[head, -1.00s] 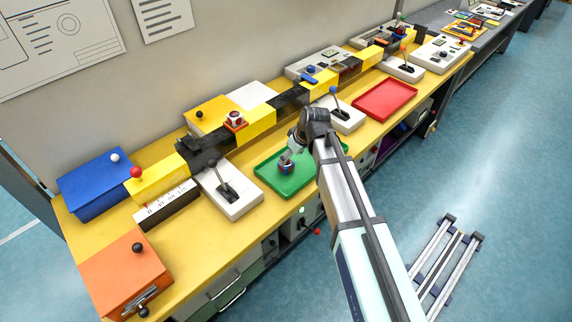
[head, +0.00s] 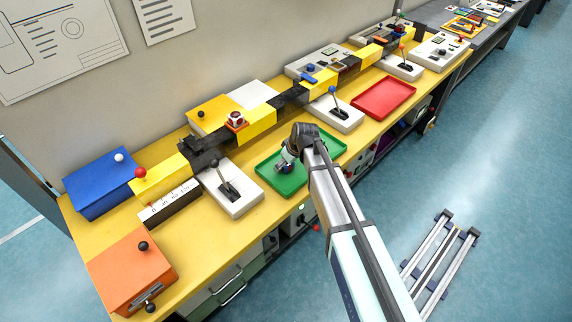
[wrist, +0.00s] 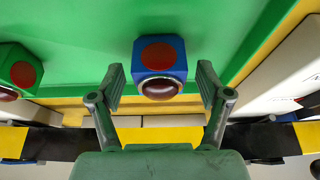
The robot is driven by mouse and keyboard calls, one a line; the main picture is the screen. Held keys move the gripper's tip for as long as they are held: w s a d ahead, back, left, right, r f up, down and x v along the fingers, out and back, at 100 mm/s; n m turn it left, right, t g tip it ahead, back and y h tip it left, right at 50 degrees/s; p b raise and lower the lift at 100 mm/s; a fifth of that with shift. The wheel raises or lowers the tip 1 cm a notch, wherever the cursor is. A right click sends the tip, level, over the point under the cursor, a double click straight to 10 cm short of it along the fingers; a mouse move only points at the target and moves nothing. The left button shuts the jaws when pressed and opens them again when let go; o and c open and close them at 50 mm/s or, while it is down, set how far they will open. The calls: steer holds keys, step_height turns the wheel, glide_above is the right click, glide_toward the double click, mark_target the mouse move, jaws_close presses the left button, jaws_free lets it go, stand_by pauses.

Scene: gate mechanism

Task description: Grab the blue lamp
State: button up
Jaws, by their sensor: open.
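The blue lamp (wrist: 160,62) is a small blue block with a red disc on one face and a dark red dome in a metal ring. In the wrist view it stands between my gripper's two fingers, with a gap on each side. My gripper (wrist: 161,84) is open. In the head view the blue lamp (head: 285,168) sits in the green tray (head: 268,180), partly hidden by my gripper, which is low over it. A green lamp (wrist: 18,70) with a red disc and dome stands to the left in the wrist view.
A grey lever box (head: 232,190) is left of the green tray, and another lever box (head: 336,115) and a red tray (head: 385,99) are to the right. The yellow-and-black gate bar (head: 262,121) runs behind. An orange box (head: 130,275) is at the front left.

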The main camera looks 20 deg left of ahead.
steer(key=shift+c, duration=0.3)
steer(key=c, duration=1.3)
steer(key=shift+r, duration=0.2)
